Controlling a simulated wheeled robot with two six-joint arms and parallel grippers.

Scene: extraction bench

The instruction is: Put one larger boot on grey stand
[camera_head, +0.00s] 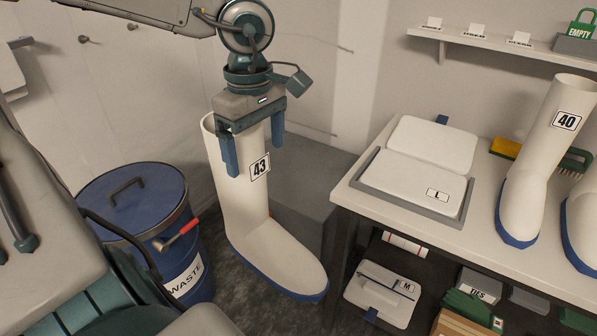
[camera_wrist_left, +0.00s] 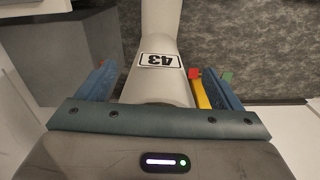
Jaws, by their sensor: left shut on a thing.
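A tall white boot with a blue sole and a "43" label (camera_head: 262,225) hangs upright, toe toward the lower right. It also shows in the left wrist view (camera_wrist_left: 160,88). My left gripper (camera_head: 255,158) is shut on the upper shaft, with one blue finger on each side. A low grey block (camera_head: 312,187), which looks like the grey stand, is behind the boot and partly hidden by it. I cannot tell whether the sole touches anything. A white boot labelled "40" (camera_head: 537,158) stands on the bench, beside another boot (camera_head: 583,222) cut off by the frame edge. My right gripper is not in view.
A blue waste bin (camera_head: 135,195) with a red-handled tool stands left of the boot. A wall shelf (camera_head: 500,47) is above.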

